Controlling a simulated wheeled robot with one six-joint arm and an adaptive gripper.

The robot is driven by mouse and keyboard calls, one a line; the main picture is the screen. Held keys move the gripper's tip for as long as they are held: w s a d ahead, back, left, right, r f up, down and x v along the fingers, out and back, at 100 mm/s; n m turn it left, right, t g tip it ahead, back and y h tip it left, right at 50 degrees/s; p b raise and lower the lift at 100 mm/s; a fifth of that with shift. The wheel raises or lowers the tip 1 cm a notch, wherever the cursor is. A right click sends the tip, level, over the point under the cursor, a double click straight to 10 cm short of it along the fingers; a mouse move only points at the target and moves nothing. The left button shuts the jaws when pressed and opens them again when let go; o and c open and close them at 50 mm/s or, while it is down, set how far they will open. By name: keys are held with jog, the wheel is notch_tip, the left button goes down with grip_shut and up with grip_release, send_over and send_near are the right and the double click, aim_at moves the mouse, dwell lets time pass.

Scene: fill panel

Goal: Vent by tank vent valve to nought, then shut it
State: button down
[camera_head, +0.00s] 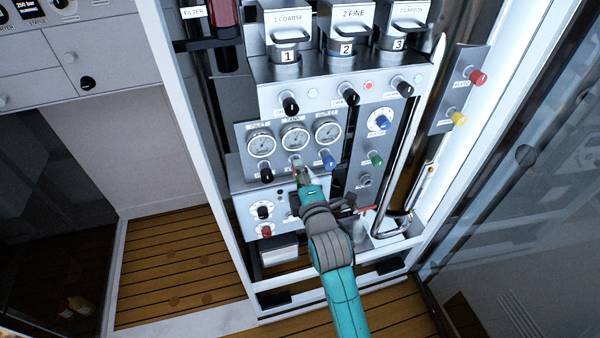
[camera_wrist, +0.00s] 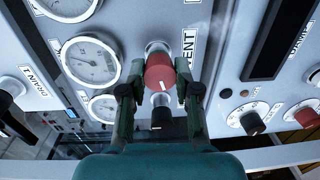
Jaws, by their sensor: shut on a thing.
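The vent valve is a red knob (camera_wrist: 160,72) beside a label reading VENT (camera_wrist: 188,45) in the wrist view. A white mark shows on its lower edge in the picture. My gripper (camera_wrist: 161,90) has one finger on each side of this knob and is shut on it. In the head view my gripper (camera_head: 300,172) is at the panel below the middle gauge (camera_head: 295,138) and mostly hides the knob. That gauge seems to be the large one left of the knob in the wrist view (camera_wrist: 90,60). Its needle is too small to read surely.
Gauges stand left (camera_head: 261,143) and right (camera_head: 328,131) of the middle one. A black knob (camera_head: 266,175), a blue knob (camera_head: 327,160) and a green knob (camera_head: 376,158) are close by. Three numbered canisters (camera_head: 346,48) stand above. A curved metal pipe (camera_head: 408,170) runs at the right.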

jog(key=n, duration=0.5)
jog(key=shift+f+n, duration=0.15)
jog(key=shift+n, duration=0.15)
dwell(0.5)
jog(key=c, duration=0.8)
grip_release()
jog(key=v, duration=1.2)
jog(key=shift+a, duration=0.15)
